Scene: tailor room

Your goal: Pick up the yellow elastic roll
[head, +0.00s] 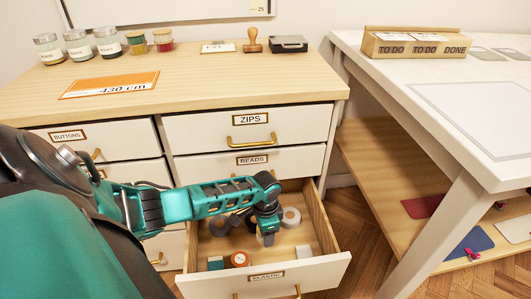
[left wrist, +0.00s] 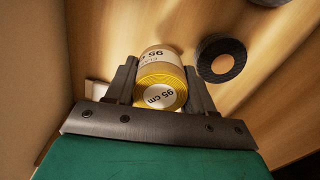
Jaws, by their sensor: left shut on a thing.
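The yellow elastic roll (left wrist: 160,92) shows in the left wrist view, with "95 cm" on its pale label, between the two dark fingers. My left gripper (left wrist: 162,88) is shut on it. In the head view my left gripper (head: 267,238) points down into the open drawer labelled ELASTIC (head: 268,277), and it mostly hides the yellow roll there. My right gripper is in neither view.
A black roll (left wrist: 221,58) lies close to the gripper. The closed BEADS drawer (head: 255,161) is above. A white table (head: 440,80) stands right.

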